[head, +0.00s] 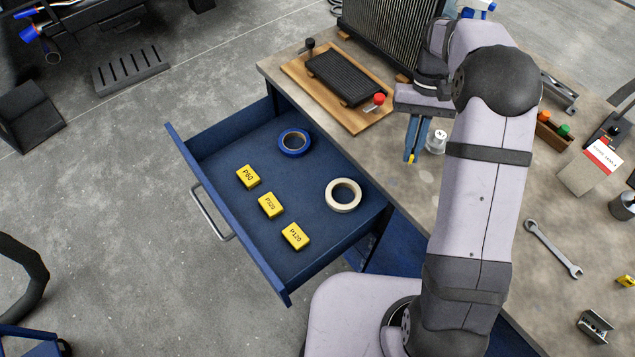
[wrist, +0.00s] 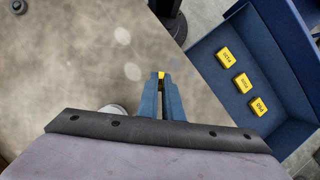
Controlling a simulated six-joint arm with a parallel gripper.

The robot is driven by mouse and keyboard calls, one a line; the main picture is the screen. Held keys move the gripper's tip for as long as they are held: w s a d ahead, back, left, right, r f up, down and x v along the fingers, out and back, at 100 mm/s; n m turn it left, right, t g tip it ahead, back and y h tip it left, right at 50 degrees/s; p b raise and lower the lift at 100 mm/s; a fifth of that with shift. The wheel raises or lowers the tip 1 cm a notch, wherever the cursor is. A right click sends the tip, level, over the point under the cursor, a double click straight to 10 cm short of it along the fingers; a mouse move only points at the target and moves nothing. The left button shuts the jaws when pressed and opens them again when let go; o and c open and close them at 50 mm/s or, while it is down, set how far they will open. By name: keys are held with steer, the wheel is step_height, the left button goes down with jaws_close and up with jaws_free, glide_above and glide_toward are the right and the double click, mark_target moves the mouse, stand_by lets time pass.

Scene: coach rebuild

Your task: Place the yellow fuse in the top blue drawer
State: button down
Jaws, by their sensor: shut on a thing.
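My gripper (head: 411,158) is shut on a small yellow fuse (wrist: 161,75) and holds it above the workbench, near the bench's left edge. The fuse's tip shows between the blue fingertips, and it also shows as a yellow spot in the head view (head: 411,159). Most of the fuse is hidden by the fingers. The blue drawer (head: 230,145) stands pulled open, left of and below my gripper. Inside it are several yellow blocks with P labels (head: 270,205), a blue tape roll (head: 294,142) and a cream tape roll (head: 343,195).
A wooden board with a black plate and red knob (head: 379,98) lies left of my gripper on the workbench (head: 500,270). A small jar (head: 437,141) stands just right of the gripper. A wrench (head: 553,249) and a box (head: 592,165) lie farther right. The drawer has bare floor space between its contents.

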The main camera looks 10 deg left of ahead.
steer(key=w+a+n, duration=0.1)
steer(key=a+n, duration=0.1)
steer(key=a, duration=0.2)
steer(key=w+a+n+h, duration=0.1)
steer(key=a, duration=0.3)
steer(key=w+a+f+n+h, duration=0.1)
steer(key=a+n, duration=0.1)
steer(key=a, duration=0.2)
steer(key=shift+w+n, duration=0.15)
steer(key=shift+n, duration=0.15)
steer(key=s+a+f+n+t+h+b, duration=0.1)
steer(key=s+a+f+n+b, duration=0.15)
steer(key=s+f+b, duration=0.55)
steer(key=s+a+f+n+b, duration=0.1)
steer(key=s+a+f+b, duration=0.3)
steer(key=s+f+b, duration=0.4)
steer(key=shift+w+d+f+p, duration=0.1)
steer(key=shift+f+p, duration=0.85)
steer(key=shift+f, duration=4.55)
steer(key=shift+f, duration=0.1)
steer(key=c, duration=2.2)
jaws_free()
steer(key=shift+o, duration=1.3)
steer(key=v, duration=1.2)
steer(key=shift+b, duration=0.45)
